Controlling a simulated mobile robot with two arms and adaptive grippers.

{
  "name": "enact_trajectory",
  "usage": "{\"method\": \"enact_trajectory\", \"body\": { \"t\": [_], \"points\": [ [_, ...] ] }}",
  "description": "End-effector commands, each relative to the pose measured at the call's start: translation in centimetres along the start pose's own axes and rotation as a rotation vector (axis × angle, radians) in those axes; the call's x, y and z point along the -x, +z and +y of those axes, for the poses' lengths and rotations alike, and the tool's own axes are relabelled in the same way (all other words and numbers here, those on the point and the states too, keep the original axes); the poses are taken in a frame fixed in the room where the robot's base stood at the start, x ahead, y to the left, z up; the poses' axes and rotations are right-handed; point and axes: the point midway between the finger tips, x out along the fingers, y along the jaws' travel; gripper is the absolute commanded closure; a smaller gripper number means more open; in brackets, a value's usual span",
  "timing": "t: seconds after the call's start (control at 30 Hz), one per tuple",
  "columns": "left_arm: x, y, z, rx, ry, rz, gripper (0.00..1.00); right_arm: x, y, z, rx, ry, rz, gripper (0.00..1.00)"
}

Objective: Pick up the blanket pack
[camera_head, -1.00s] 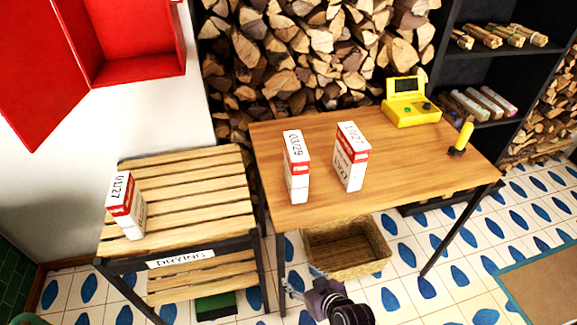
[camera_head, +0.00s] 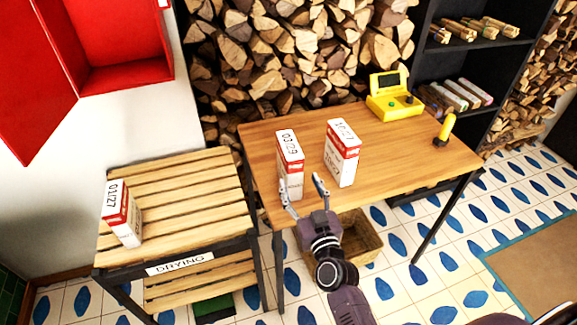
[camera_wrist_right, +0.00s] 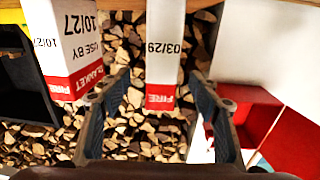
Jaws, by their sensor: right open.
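Two white-and-red blanket packs stand upright on the wooden table: one marked 03/29 (camera_head: 290,166) on the left, one marked 10/27 (camera_head: 342,155) on its right. A third similar pack marked 01/27 (camera_head: 121,213) stands on the slatted drying rack. My right gripper (camera_head: 301,184) is open and empty at the table's front edge, close in front of the 03/29 pack. In the right wrist view, the 03/29 pack (camera_wrist_right: 163,48) shows between the open fingers (camera_wrist_right: 156,88), and the 10/27 pack (camera_wrist_right: 73,45) is beside the left finger. My left gripper is out of view.
The table (camera_head: 395,158) also holds a yellow device (camera_head: 394,103) and a yellow-handled item (camera_head: 446,130) on the right. A wicker basket (camera_head: 362,242) is underneath. The drying rack (camera_head: 185,205) stands to the left; a red cabinet (camera_head: 118,45) hangs above.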

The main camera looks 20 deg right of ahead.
Motion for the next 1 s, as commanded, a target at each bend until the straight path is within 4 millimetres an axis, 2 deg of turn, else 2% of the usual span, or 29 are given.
{"method": "enact_trajectory", "body": {
  "t": [0.37,0.63,0.97,1.0],
  "points": [
    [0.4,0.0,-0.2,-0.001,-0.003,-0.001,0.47,-3.6,0.0,-0.2,0.000,0.001,0.001,0.44],
    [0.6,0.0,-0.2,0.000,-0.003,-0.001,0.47,-7.0,0.2,-0.4,0.001,-0.001,0.001,0.44],
    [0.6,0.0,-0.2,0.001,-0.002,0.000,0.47,-7.5,0.3,-0.4,0.001,0.000,0.000,0.44],
    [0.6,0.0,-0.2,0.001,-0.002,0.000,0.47,-7.5,0.3,-0.4,0.001,0.000,0.000,0.48]
  ]
}}
